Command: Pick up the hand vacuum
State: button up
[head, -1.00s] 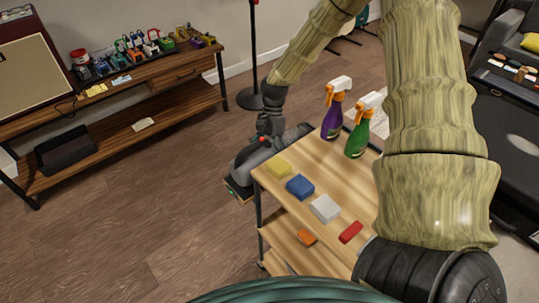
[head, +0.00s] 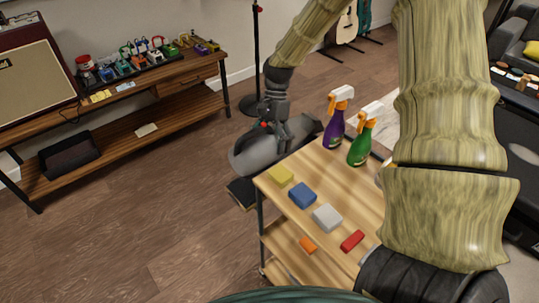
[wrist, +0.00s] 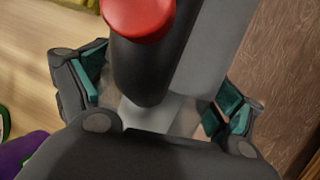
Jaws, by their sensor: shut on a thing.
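The hand vacuum (head: 252,156) is grey with a dark handle and a red button. In the head view it hangs beside the far left corner of the wooden cart, above a low dark box. My gripper (head: 275,130) is shut on its handle from above. In the wrist view the vacuum's dark handle (wrist: 140,75) and red button (wrist: 138,15) lie between the green-padded fingers of my gripper (wrist: 160,98). Part of the vacuum is hidden behind my gripper and the cart edge.
The wooden cart (head: 277,200) holds a purple spray bottle (head: 334,125), a green spray bottle (head: 361,145) and several coloured blocks. The low dark box (head: 242,193) stands on the floor beside it. A pedal bench (head: 130,130) stands at the left, with clear floor between.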

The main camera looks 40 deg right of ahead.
notch_tip(320, 180, up, 9)
jog(key=shift+r, duration=0.15)
jog(key=shift+a+p, duration=0.1)
jog(key=shift+p, duration=0.2)
